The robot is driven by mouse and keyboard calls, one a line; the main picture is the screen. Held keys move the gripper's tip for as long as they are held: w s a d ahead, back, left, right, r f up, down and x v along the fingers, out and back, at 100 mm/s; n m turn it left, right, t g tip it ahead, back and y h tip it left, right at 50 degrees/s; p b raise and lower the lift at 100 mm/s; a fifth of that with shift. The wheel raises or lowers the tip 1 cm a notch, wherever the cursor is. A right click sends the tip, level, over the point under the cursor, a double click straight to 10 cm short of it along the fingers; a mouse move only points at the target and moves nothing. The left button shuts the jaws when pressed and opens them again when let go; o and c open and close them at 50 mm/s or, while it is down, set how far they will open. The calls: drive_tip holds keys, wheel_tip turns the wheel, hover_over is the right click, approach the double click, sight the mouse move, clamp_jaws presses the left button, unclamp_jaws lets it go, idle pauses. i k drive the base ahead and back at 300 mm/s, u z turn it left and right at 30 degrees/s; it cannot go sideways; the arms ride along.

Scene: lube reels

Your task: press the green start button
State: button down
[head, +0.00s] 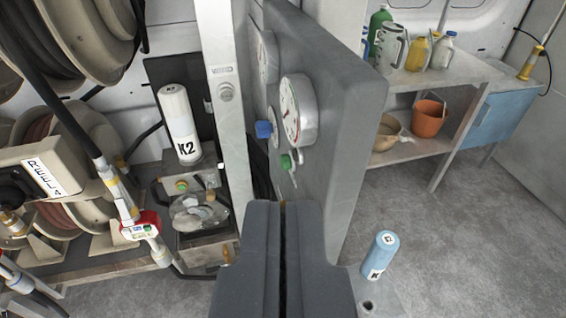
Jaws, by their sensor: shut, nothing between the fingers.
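A small round green button (181,185) with an orange-looking surround sits on the front of a grey box below a white canister marked K2 (179,125). Lettering on the button is too small to read. A second green part, a small knob (286,162), sits on the gauge panel (335,110), below a blue knob (264,129). My gripper (283,206) is at the bottom middle, its two dark fingers shut and empty. In the picture it lies right of and below the button, apart from it, and overlaps the lower panel.
A pale upright post (222,120) stands between the K2 canister and the panel. Hose reels (60,155) and a red-handled nozzle (139,226) are at left. A blue canister (380,255) stands at lower right.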

sight(285, 160)
drive_tip(key=z, duration=1.4)
drive_tip(key=k, duration=1)
drive_tip(key=u, duration=0.8)
drive_tip(key=i, duration=1)
drive_tip(key=z, duration=0.05)
